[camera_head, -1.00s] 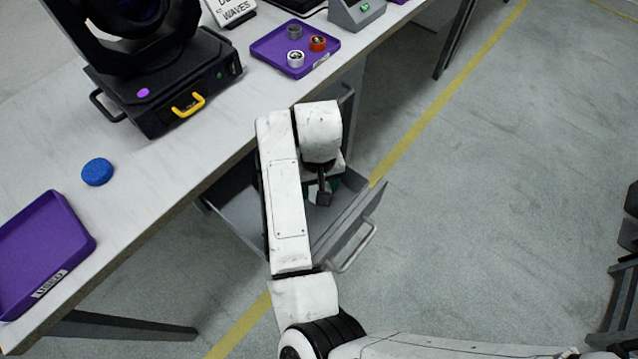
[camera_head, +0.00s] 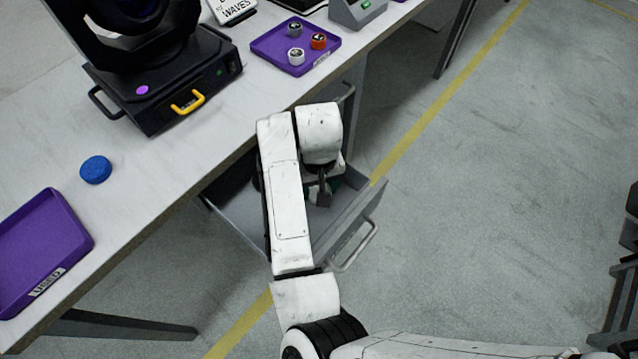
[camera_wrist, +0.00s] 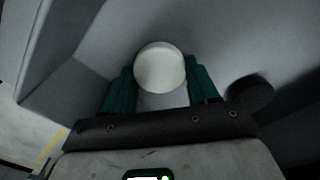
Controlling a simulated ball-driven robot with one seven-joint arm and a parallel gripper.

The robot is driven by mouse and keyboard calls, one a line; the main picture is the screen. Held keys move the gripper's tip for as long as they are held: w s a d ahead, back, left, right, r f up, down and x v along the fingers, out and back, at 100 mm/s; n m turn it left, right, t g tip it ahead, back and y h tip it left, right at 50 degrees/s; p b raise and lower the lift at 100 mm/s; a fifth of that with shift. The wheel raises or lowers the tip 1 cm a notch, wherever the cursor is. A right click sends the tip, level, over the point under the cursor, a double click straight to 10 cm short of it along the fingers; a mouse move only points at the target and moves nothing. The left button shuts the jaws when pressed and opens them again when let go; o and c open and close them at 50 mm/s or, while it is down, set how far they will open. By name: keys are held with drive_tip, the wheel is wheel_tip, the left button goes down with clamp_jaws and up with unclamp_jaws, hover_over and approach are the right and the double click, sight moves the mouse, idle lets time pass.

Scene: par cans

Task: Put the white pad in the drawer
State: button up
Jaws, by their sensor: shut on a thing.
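The white pad (camera_wrist: 160,68) is a pale round disc between the two green fingers of my gripper (camera_wrist: 162,80) in the wrist view. The fingers are shut on its sides. In the head view my gripper (camera_head: 322,195) reaches down inside the open grey drawer (camera_head: 352,222), and the arm hides part of the drawer and the pad. The drawer's grey inner walls surround the pad in the wrist view. I cannot tell whether the pad touches the drawer floor.
A blue pad (camera_head: 95,170) lies on the white table (camera_head: 150,205) near an empty purple tray (camera_head: 40,240). Another purple tray (camera_head: 270,50) holds three small round pieces. A black stage light (camera_head: 165,95) stands between. A dark round patch (camera_wrist: 250,92) shows beside my gripper.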

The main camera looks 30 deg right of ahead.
drive_tip(key=shift+f, duration=0.2)
drive_tip(key=o, duration=1.1)
drive_tip(key=shift+r, duration=0.1)
wheel_tip(320, 180, up, 11)
drive_tip(key=p, duration=0.1)
drive_tip(key=shift+p, duration=0.3)
drive_tip(key=shift+f, duration=0.2)
